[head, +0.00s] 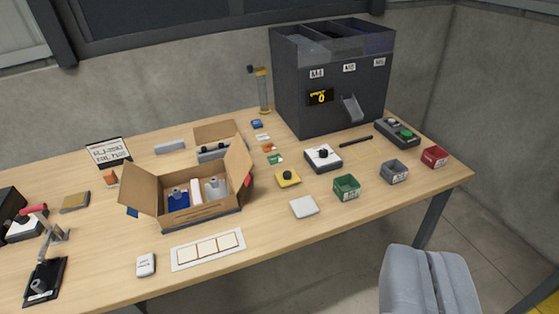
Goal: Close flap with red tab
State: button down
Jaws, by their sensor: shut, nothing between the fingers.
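An open cardboard box (215,217) stands on the table left of centre. A left flap (139,187) leans outward, a right flap (239,162) stands up and outward, and a back flap (216,129) shows behind. Inside are a blue-labelled bottle (178,198), a pale upright item (196,190) and a grey-white bottle (215,189). My gripper (427,254) is shut and empty at the lower right, in front of the table and well apart from the box.
A tall dark dispenser (335,115) stands at the back right. Small green (346,188), grey (394,172) and red bins (435,157) line the right front. A white framed card (208,249) lies before the box. A red-handled clamp (50,235) stands at left.

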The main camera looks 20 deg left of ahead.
aim_at(239, 163)
jog(key=u, duration=0.2)
jog(key=i, duration=0.85)
jog(key=u, duration=0.45)
